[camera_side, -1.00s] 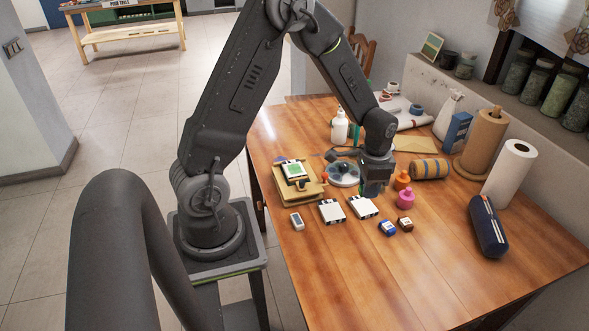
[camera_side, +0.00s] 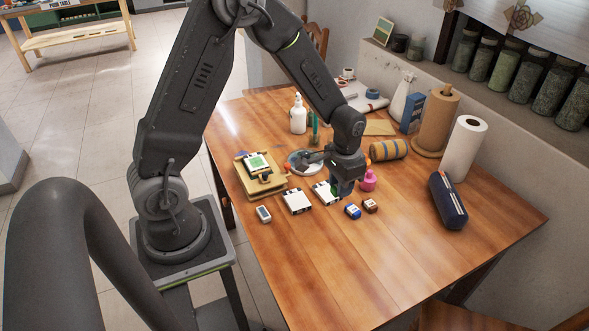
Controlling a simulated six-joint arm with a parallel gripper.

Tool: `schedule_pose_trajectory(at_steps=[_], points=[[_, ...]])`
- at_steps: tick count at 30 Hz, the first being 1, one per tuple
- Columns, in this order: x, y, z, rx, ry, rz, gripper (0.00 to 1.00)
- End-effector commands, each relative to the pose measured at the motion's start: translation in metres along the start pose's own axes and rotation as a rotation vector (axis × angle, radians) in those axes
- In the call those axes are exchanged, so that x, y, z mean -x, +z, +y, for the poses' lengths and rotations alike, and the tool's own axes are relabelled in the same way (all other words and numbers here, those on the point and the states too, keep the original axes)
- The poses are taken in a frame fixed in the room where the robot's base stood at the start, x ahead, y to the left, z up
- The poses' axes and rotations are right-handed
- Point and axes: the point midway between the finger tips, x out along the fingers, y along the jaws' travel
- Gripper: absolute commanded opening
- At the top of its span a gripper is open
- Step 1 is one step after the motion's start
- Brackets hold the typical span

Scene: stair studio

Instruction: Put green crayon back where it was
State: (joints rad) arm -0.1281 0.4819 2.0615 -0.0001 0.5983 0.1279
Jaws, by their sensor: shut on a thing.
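My gripper (camera_side: 342,189) is low over the table, shut on a small green thing (camera_side: 336,189) that I take for the green crayon; only a sliver of it shows by the jaws. It is just right of a white flat block with dark marks (camera_side: 322,194), and the jaws partly overlap that block in the picture. I cannot tell if the crayon touches the table. A second such block (camera_side: 297,202) lies to the left. A pink bottle (camera_side: 368,182) stands close on the right.
Blue (camera_side: 353,211) and brown (camera_side: 370,205) small pots stand in front of my gripper. A tan stand with a green-topped block (camera_side: 257,163) and a round dish (camera_side: 299,158) are to the left. A striped roll (camera_side: 388,149) lies behind. The table's front (camera_side: 370,270) is clear.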

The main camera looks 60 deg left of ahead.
Motion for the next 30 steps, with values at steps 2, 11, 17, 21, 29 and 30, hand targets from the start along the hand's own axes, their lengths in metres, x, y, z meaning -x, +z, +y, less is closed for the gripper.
schedule_pose_trajectory(at_steps=[2, 11, 17, 21, 29, 30], points=[[0.000, 0.000, 0.000, 0.000, 0.000, 0.000, 0.08], [0.000, -0.045, -0.033, 0.005, 0.000, 0.001, 0.08], [0.000, -0.087, -0.074, 0.004, 0.000, 0.002, 0.08], [0.000, -0.102, -0.092, 0.001, 0.000, 0.001, 0.08], [-0.020, -0.123, -0.069, -0.006, 0.001, -0.001, 0.08], [-0.026, -0.128, -0.061, -0.006, 0.001, -0.002, 0.08]])
